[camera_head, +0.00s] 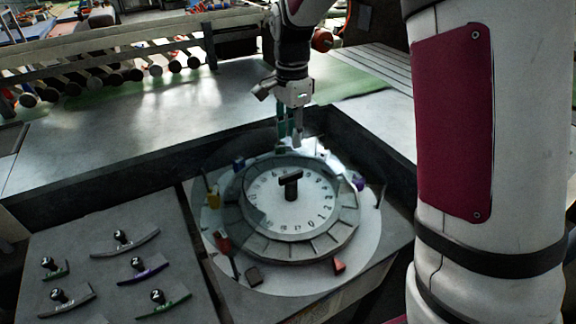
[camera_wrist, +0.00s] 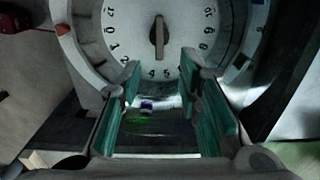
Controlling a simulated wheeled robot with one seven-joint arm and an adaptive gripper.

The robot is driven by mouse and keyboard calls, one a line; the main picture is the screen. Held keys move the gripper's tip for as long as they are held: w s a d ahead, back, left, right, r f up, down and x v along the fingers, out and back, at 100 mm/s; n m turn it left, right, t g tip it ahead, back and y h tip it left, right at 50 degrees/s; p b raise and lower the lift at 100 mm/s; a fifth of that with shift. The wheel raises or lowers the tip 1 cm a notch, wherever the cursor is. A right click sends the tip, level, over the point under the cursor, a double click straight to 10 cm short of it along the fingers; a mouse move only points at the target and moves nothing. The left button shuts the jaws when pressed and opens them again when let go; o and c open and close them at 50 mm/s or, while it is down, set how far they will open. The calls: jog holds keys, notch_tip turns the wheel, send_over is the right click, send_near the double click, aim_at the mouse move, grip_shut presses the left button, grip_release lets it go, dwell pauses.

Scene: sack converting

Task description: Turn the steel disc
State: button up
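The steel disc (camera_head: 262,205) is a round pale plate with numbers around its face, lying in a segmented ring (camera_head: 250,240). A dark bar-shaped handle (camera_head: 291,184) stands at its centre. The handle shows at the top of the wrist view (camera_wrist: 159,37), on the numbered disc (camera_wrist: 183,28). My gripper (camera_head: 290,140) points down at the far side of the ring, apart from the handle. In the wrist view my gripper (camera_wrist: 160,64) is open, its two teal-padded fingers wide apart, nothing held. A small purple-blue block (camera_wrist: 147,105) shows between the fingers, lower down.
Coloured blocks, among them yellow (camera_head: 213,198), red (camera_head: 222,243) and purple (camera_head: 358,182), stand around the ring on a pale round plate (camera_head: 285,282). A grey board (camera_head: 90,220) at left holds several curved pieces with black knobs. Dark raised walls (camera_head: 110,168) border the recess behind.

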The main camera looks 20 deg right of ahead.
aim_at(291, 174)
notch_tip(291, 174, down, 12)
jog(key=shift+f+p, duration=0.2)
jog(key=shift+p, duration=0.45)
grip_shut()
